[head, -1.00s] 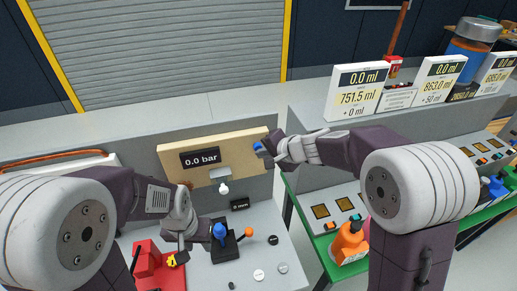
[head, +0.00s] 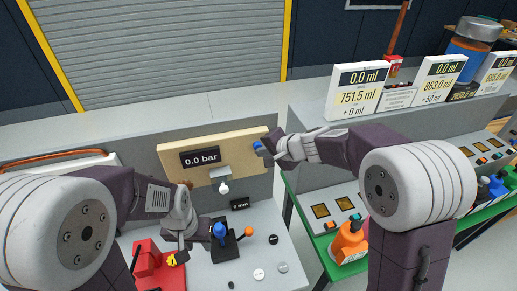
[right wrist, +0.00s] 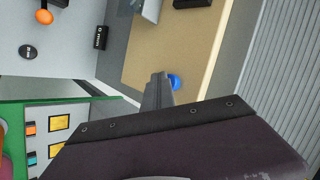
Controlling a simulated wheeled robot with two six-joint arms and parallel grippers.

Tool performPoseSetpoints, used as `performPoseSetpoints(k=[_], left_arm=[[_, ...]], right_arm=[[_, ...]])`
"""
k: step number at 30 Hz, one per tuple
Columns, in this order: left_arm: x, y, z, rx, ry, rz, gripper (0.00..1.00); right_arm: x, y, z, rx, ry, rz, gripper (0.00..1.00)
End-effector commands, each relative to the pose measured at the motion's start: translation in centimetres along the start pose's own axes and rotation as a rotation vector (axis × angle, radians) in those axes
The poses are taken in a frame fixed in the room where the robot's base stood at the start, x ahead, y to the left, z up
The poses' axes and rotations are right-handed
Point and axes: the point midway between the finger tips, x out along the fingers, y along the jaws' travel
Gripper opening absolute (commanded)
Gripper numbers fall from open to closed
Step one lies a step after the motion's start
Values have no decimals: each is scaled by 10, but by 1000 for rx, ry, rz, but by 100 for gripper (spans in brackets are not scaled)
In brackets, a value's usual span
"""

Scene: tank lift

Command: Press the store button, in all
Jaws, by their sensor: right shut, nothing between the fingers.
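A blue button (head: 258,146) sits at the right end of the tan board (head: 235,152) that bears the 0.0 bar display (head: 200,158). I cannot read any label on it. My right gripper (head: 268,149) is shut and empty, its tips right at the blue button. In the right wrist view the shut fingers (right wrist: 157,90) partly cover the blue button (right wrist: 174,82); whether they touch it I cannot tell. My left gripper (head: 176,250) hangs low at the left, near a red box (head: 148,260); its fingers are too small to judge.
A blue knob (head: 220,232) and an orange-tipped lever (head: 247,232) stand on the grey bench below the board. To the right, a green bench (head: 345,268) holds an orange bottle (head: 349,243). Several ml displays (head: 357,92) stand behind it.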

Motion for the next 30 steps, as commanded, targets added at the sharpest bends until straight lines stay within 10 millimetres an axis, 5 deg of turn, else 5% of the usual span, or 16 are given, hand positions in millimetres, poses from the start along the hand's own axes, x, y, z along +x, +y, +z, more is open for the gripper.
performPoseSetpoints(k=[17,30], left_arm=[[11,0,1,0,0,0,36],[30,-1,3,0,0,0,36]], right_arm=[[-11,9,8,0,0,0,0],[-40,31,30,0,1,-1,0]])
